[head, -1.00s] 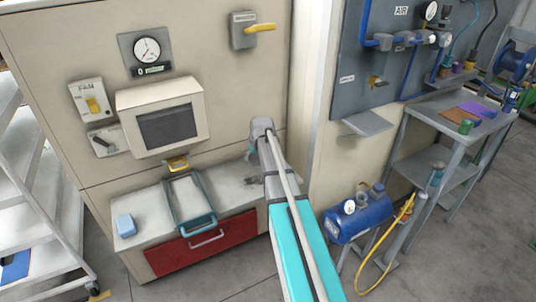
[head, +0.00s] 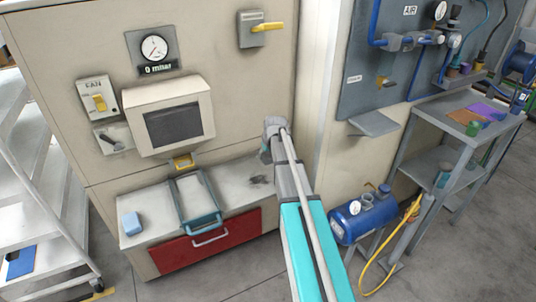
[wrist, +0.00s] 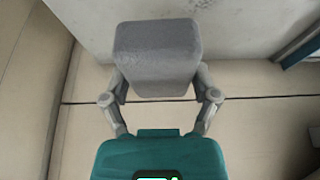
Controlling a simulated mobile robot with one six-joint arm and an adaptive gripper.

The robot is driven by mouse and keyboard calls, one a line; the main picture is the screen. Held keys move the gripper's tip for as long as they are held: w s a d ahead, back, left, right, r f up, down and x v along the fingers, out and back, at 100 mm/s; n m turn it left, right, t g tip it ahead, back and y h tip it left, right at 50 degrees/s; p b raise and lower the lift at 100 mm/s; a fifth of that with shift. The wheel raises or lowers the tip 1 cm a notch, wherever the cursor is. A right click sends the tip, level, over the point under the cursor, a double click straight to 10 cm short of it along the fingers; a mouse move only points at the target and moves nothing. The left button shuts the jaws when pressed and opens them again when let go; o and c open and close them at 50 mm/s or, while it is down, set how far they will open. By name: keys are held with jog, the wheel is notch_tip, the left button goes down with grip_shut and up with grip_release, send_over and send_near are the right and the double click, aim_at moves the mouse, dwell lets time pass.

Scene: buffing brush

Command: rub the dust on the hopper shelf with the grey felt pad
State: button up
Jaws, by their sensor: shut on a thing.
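My gripper (wrist: 158,88) is shut on the grey felt pad (wrist: 158,52), a rounded grey block between its two fingers in the wrist view. In the head view the wrist end of my arm hides the pad. The hopper shelf (head: 238,178) is a pale ledge at the foot of the beige cabinet. The dust (head: 259,180) is a dark smudge on its right part, just left of and below my wrist end. The shelf also shows behind the pad in the wrist view (wrist: 245,25). I cannot tell whether the pad touches it.
A hooded screen (head: 172,122) juts out above. A blue air tank (head: 362,215) stands to the right.

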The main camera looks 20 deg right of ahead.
aim_at(268, 171)
jog(key=shift+s+d, duration=0.15)
jog(key=shift+d, duration=0.35)
jog(key=shift+f, duration=0.15)
jog(key=shift+f+b, duration=2.85)
jog(key=shift+b, duration=0.15)
jog(key=shift+f+b, duration=1.05)
jog(key=shift+s+a+r, duration=0.1)
jog(key=shift+a+r, duration=0.05)
jog(key=shift+a, duration=1.8)
jog(key=shift+a, duration=0.1)
